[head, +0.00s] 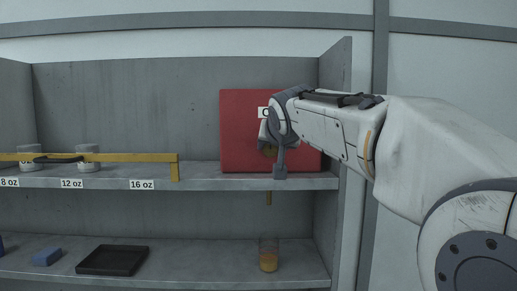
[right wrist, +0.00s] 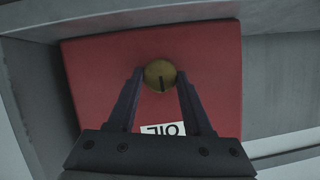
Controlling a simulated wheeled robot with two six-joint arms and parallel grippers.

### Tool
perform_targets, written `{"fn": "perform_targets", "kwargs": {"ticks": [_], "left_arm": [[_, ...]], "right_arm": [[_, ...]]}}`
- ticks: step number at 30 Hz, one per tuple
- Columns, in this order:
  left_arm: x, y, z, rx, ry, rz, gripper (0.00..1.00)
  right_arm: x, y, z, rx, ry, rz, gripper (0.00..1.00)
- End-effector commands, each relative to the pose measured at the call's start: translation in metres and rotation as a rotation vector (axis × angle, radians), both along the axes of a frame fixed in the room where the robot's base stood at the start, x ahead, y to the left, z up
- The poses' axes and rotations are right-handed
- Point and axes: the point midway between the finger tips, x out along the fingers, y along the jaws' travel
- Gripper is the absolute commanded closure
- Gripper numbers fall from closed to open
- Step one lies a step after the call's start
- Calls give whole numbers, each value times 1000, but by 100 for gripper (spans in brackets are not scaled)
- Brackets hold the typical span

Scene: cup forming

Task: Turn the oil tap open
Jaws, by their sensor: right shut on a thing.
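The red oil box (head: 240,130) stands on the upper shelf at its right end; it fills much of the right wrist view (right wrist: 100,80), where its OIL label is upside down. The round brass tap knob (right wrist: 159,75) with a dark slot is on its front face. My right gripper (right wrist: 160,82) has a finger on each side of the knob and is shut on it. In the head view my right arm hides most of the knob and label. A thin brass spout (head: 268,198) hangs below the shelf. My left gripper is not in view.
A clear glass (head: 268,254) with amber contents stands on the lower shelf under the spout. A black tray (head: 112,260) and a blue block (head: 47,257) lie to its left. A yellow rail (head: 130,157) and white cups (head: 88,158) are on the upper shelf.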

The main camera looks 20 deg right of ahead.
Motion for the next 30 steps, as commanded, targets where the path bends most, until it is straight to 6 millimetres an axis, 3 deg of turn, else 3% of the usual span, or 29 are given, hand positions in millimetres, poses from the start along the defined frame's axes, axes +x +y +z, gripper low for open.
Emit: {"fn": "perform_targets", "kwargs": {"ticks": [30], "left_arm": [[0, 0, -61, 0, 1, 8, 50]], "right_arm": [[3, 9, -5, -853, 241, 1, 100]]}}
